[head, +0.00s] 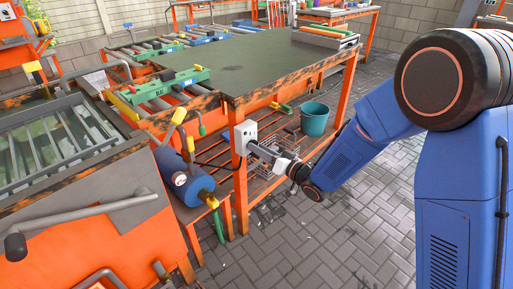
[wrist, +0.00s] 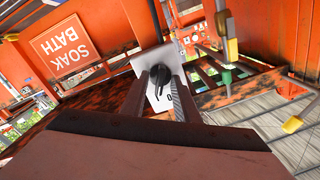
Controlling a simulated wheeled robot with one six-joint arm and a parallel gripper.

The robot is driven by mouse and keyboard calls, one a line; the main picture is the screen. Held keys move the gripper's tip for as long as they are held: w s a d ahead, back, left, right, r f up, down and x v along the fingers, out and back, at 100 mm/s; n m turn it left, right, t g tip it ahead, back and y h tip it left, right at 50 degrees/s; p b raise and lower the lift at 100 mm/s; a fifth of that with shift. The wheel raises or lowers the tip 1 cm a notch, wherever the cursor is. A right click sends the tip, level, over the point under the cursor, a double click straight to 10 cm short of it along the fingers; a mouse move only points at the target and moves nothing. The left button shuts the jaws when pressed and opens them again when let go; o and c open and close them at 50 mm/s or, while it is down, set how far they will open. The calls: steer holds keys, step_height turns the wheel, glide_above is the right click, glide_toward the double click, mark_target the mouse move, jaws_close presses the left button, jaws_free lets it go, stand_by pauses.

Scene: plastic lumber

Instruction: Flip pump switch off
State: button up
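The pump switch is a white box (head: 240,133) fixed to an orange leg of the green-topped table. In the wrist view its white plate (wrist: 151,62) has a black rotary knob (wrist: 159,76) and a partly visible "0" mark below it. My gripper (head: 256,148) reaches the box from the right. In the wrist view my gripper (wrist: 167,80) has its two fingers apart, with the knob between or just beyond their tips. Whether a finger touches the knob is unclear. The fingers hide parts of the plate.
A blue pump tank (head: 183,178) with a gauge stands left of the switch, with hoses nearby. An orange "SOAK BATH" panel (wrist: 70,45) is at left. Paved floor (head: 330,240) is open at front right.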

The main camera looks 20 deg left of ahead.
jaws_close()
steer(key=shift+n, duration=2.9)
jaws_free()
